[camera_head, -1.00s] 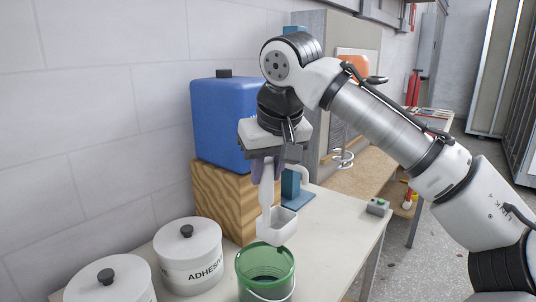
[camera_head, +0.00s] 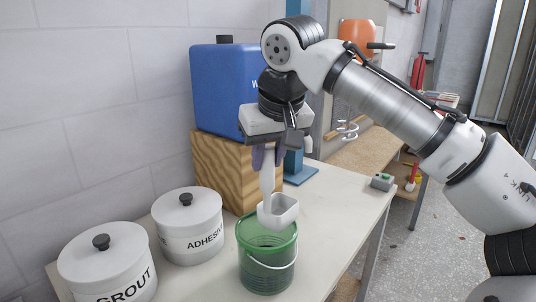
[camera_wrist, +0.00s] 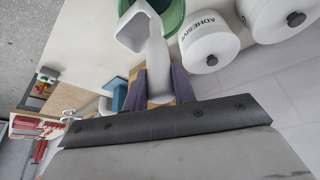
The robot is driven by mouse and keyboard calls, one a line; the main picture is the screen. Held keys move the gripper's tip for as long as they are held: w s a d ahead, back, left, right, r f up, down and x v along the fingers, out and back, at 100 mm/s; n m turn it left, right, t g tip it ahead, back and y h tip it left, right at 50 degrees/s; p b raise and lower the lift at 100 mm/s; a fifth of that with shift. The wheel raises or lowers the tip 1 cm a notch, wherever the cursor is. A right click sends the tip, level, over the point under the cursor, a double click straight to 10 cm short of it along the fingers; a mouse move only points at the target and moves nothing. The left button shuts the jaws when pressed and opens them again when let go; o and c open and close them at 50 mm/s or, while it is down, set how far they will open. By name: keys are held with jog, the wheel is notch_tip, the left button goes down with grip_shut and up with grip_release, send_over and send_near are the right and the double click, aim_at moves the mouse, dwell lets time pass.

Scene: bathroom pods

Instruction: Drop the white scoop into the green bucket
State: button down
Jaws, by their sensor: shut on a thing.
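The white scoop (camera_head: 277,211) hangs from my gripper (camera_head: 267,158), handle up and its square cup down. My gripper is shut on the scoop's handle. The green bucket (camera_head: 267,272), with a thin wire handle, stands on the table below. The scoop's cup is at the bucket's rim in the head view and overlaps its right and back part; I cannot tell if it is below the rim. In the wrist view, the scoop (camera_wrist: 142,32) runs out from between the purple finger pads (camera_wrist: 160,82), and part of the green bucket (camera_wrist: 172,14) shows behind it.
A white adhesive tub (camera_head: 188,226) and a grout tub (camera_head: 107,266) stand left of the bucket. A wooden block (camera_head: 222,172) bearing a blue container (camera_head: 226,92) is behind it. A small grey box (camera_head: 382,182) sits at the right table edge. The table right of the bucket is clear.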

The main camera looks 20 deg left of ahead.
jog(key=c, duration=1.1)
grip_release()
jog(key=shift+o, duration=0.2)
jog(key=v, duration=1.4)
jog(key=shift+d+f, duration=0.1)
